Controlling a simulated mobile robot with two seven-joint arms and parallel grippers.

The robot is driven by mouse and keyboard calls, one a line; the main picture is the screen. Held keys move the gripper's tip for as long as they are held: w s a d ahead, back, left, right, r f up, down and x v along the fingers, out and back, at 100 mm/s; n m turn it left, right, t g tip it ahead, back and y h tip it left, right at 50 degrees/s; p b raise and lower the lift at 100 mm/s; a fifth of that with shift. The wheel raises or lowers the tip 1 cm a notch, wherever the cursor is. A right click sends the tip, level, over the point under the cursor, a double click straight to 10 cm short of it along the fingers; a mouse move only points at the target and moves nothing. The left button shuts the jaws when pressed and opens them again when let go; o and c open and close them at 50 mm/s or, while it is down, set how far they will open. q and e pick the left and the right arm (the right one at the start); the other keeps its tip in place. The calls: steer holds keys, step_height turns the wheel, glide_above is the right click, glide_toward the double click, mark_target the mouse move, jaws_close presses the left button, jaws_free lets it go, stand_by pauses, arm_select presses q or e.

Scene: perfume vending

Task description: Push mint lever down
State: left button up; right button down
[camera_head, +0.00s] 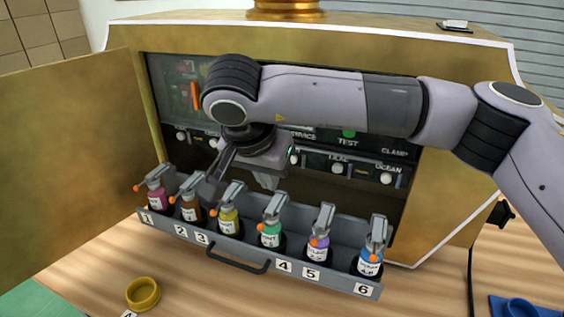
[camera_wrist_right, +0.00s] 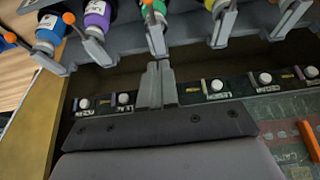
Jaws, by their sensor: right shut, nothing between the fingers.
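The green bottle (camera_head: 270,233), at number 4, stands upright in the grey tray. Its grey lever (camera_head: 275,204) slants up behind it, with an orange ball at the bottle's front. The green bottle (camera_wrist_right: 161,8) and its lever (camera_wrist_right: 156,40) also show at the top of the right wrist view. My right gripper (camera_head: 268,183) reaches in from the right, with fingers pointing down just behind and above that lever. In the right wrist view its fingertips (camera_wrist_right: 159,66) are shut and empty, close to the lever; contact cannot be told. My left gripper is not in view.
The grey tray (camera_head: 325,279) holds several other bottles with similar levers close on both sides. A panel (camera_head: 362,165) with white knobs lies behind. The gold door (camera_head: 65,150) stands open at left. A yellow ring (camera_head: 131,304) lies on the table.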

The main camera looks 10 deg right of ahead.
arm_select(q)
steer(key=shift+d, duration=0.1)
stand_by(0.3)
arm_select(e)
steer(key=shift+p+v, duration=0.6)
steer(key=shift+v, duration=0.3)
arm_select(q)
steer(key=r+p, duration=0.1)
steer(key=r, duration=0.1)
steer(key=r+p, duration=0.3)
steer(key=p, duration=0.1)
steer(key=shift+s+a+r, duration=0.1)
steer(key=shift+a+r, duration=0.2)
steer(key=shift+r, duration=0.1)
arm_select(e)
steer(key=v, duration=0.9)
steer(key=shift+w+d+r, duration=0.2)
steer(key=shift+w+r, duration=0.05)
steer(key=shift+w, duration=0.1)
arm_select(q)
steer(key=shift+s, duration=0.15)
arm_select(e)
steer(key=shift+s, duration=0.1)
